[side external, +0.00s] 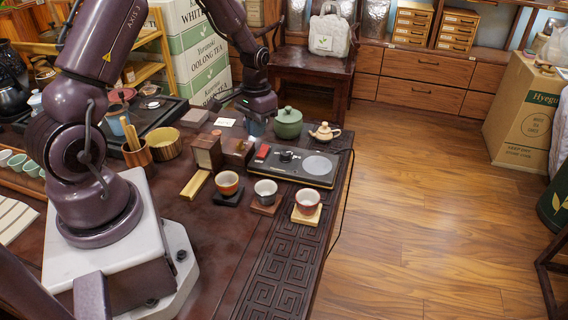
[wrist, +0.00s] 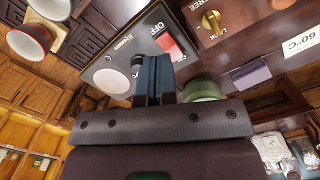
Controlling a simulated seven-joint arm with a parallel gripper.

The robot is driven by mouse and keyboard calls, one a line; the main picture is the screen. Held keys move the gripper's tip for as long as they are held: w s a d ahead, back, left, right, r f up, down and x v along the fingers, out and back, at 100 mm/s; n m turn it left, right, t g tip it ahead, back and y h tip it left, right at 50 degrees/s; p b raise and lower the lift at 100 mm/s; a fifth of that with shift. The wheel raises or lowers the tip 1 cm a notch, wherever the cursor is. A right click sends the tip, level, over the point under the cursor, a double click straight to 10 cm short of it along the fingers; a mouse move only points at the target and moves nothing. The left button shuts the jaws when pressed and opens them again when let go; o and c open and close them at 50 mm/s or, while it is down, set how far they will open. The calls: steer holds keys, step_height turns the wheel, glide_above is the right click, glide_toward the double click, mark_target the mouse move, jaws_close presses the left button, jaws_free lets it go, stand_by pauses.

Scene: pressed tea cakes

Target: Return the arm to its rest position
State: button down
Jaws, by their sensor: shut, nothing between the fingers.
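My arm reaches across the dark tea table (side external: 225,225) in the side view. My gripper (side external: 256,128) points down over the back part of the table, between the wooden boxes and the green lidded pot (side external: 288,124). In the wrist view my gripper (wrist: 153,78) has its two blue-grey fingers together with nothing between them. The fingers overlap the edge of the black panel (wrist: 125,45) in that view. I cannot tell the exact gap between the fingertips and the things below.
The black panel (side external: 284,178) has a red switch (side external: 263,151). Cups (side external: 227,183) stand in a row in front of it. A small brown box (side external: 207,151) and a clay teapot (side external: 324,132) are nearby. The green pot also shows in the wrist view (wrist: 201,90).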

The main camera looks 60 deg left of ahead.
steer(key=s+d+r+m+t, duration=0.1)
steer(key=s+d+r+t, duration=0.1)
steer(key=s+d+r, duration=0.2)
steer(key=s+d+r+m+t, duration=0.1)
steer(key=s+d+r+t, duration=0.1)
steer(key=s+d+r, duration=0.3)
steer(key=s+d+r+m+t, duration=0.1)
steer(key=s+d+r+t, duration=0.1)
steer(key=s+d+r, duration=0.3)
steer(key=d+r, duration=0.4)
steer(key=r, duration=0.6)
steer(key=shift+s+d+r, duration=0.15)
steer(key=shift+s+r, duration=0.05)
steer(key=shift+r, duration=0.1)
